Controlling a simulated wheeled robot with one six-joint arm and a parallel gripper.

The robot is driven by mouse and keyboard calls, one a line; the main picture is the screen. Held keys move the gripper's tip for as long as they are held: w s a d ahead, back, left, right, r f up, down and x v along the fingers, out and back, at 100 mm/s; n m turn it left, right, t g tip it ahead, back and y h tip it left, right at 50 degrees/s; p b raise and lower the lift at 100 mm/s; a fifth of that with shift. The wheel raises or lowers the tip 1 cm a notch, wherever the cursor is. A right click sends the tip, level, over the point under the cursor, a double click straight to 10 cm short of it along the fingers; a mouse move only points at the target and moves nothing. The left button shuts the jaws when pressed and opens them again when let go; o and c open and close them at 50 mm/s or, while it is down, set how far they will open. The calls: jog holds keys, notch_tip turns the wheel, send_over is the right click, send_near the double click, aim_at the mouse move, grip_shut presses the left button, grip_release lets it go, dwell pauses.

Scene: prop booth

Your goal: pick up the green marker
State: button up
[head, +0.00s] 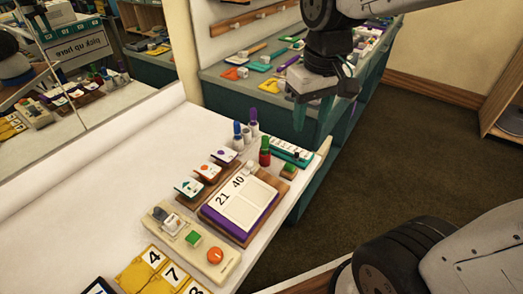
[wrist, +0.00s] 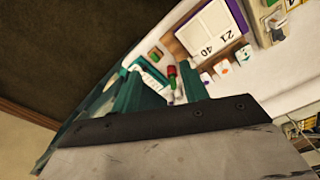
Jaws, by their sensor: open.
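The green marker (head: 265,142) stands upright in a red holder (head: 265,157) near the table's far right corner, in the head view. In the wrist view the green marker (wrist: 172,82) shows beside the red holder (wrist: 171,70), between the finger lines and nearer the right finger. My gripper (head: 312,120) is open and empty. It hangs above and to the right of the marker, past the table's edge, and apart from it. In the wrist view its two teal fingers (wrist: 160,78) are spread.
Blue (head: 237,130) and purple (head: 253,120) markers stand close behind. A teal tray (head: 300,158) lies to the right, with a small green-topped block (head: 289,171) in front. A number board (head: 240,205) and picture cards are nearer. The white table (head: 90,215) is clear at left.

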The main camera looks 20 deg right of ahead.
jog(key=w+a+f+n, duration=0.1)
jog(key=w+f, duration=0.2)
jog(key=w, duration=0.2)
jog(key=w+a+f, duration=0.1)
jog(key=w+f, duration=0.2)
jog(key=w, duration=0.3)
jog(key=n, duration=0.1)
send_over(264, 137)
jog(key=s, duration=0.1)
notch_tip(264, 137, down, 6)
jog(key=f, duration=0.1)
jog(key=shift+w+f+g, duration=0.2)
jog(key=shift+w+f, duration=0.15)
jog(key=shift+f, duration=0.25)
jog(key=shift+w+f+g, duration=0.2)
jog(key=shift+w+f, duration=0.15)
jog(key=shift+f, duration=0.25)
notch_tip(264, 137, down, 7)
jog(key=shift+s+d, duration=0.15)
jog(key=shift+c, duration=0.4)
grip_shut()
